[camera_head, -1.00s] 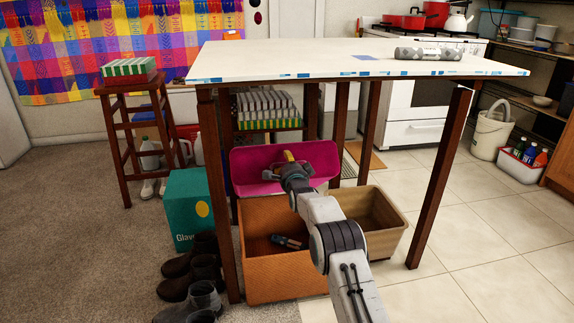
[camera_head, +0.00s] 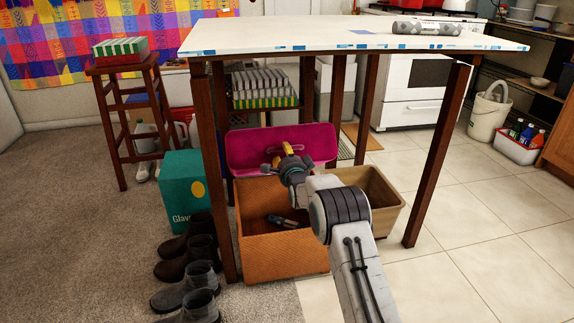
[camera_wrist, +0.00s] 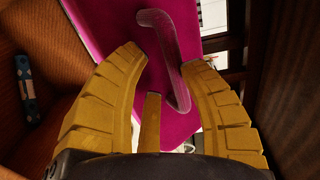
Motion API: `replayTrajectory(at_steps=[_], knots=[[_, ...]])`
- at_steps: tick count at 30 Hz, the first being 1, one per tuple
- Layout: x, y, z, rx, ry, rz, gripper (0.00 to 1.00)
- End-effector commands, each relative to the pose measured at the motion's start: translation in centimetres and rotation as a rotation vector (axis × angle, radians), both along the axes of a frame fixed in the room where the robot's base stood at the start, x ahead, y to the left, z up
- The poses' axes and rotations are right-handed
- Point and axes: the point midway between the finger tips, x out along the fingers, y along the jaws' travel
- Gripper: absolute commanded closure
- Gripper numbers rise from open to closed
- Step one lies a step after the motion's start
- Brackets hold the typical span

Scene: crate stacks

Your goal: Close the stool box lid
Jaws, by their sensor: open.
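The stool box (camera_head: 290,257) is an orange-brown woven box on the floor under the white table. Its magenta lid (camera_head: 240,150) stands open and upright at the back, and fills much of the wrist view (camera_wrist: 95,20). A curved handle (camera_wrist: 168,55) is on the lid. My gripper (camera_head: 287,149) is open in front of the lid. In the wrist view my yellow fingers (camera_wrist: 172,70) are spread, with the handle between their tips. Contact with the handle cannot be told.
A blue-grey object (camera_head: 283,221) lies inside the stool box. A tan bin (camera_head: 385,200) stands beside it on the right. The white table (camera_head: 300,38) is above, with wooden legs on both sides. A teal box (camera_head: 183,190) and boots (camera_head: 187,290) are at the left.

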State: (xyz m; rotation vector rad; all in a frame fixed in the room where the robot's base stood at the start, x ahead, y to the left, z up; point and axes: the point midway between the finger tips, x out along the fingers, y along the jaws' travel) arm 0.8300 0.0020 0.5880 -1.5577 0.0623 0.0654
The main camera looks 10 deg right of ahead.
Motion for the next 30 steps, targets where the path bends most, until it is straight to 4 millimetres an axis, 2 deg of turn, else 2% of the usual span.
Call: replayTrajectory(at_steps=[15,29,30], knots=[[-2.2,0.0,-1.7,0.000,0.001,0.000,0.64],[-2.4,0.0,-1.8,0.000,0.000,0.000,0.64],[-2.4,0.0,-1.8,0.000,0.000,0.000,0.61]])
